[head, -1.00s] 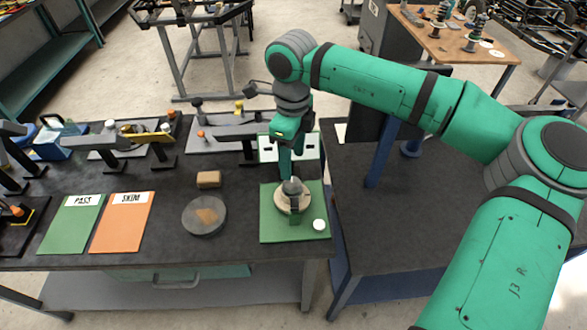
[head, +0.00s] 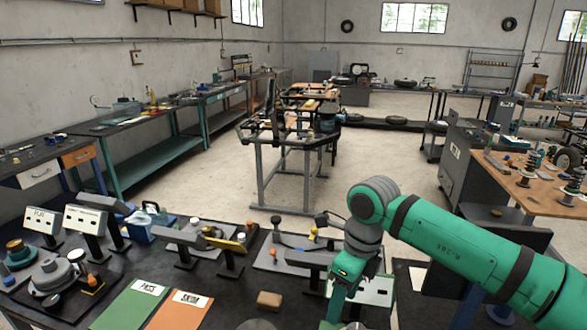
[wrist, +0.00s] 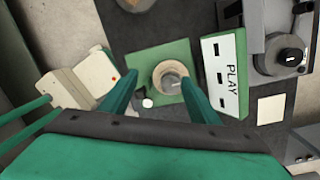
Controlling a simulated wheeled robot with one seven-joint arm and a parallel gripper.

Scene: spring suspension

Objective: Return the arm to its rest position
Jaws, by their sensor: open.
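My green arm (head: 470,255) reaches in from the right edge of the head view, bent down at its wrist. My gripper (wrist: 159,79) points down over the bench with its two green fingers apart. Between and beyond the fingers, the wrist view shows a round tan piece with a grey top (wrist: 170,74) on a green mat (wrist: 146,55). I see no finger touching it, but the height gap is unclear. In the head view my gripper (head: 338,306) is partly cut off by the bottom edge.
A white PLAY card (wrist: 224,75) stands beside the mat. Green PASS (head: 130,304) and orange SHIM (head: 180,311) mats, a brown block (head: 269,300) and several gauges on stands share the dark bench. A wooden-topped table (head: 535,185) is at right; open floor lies behind.

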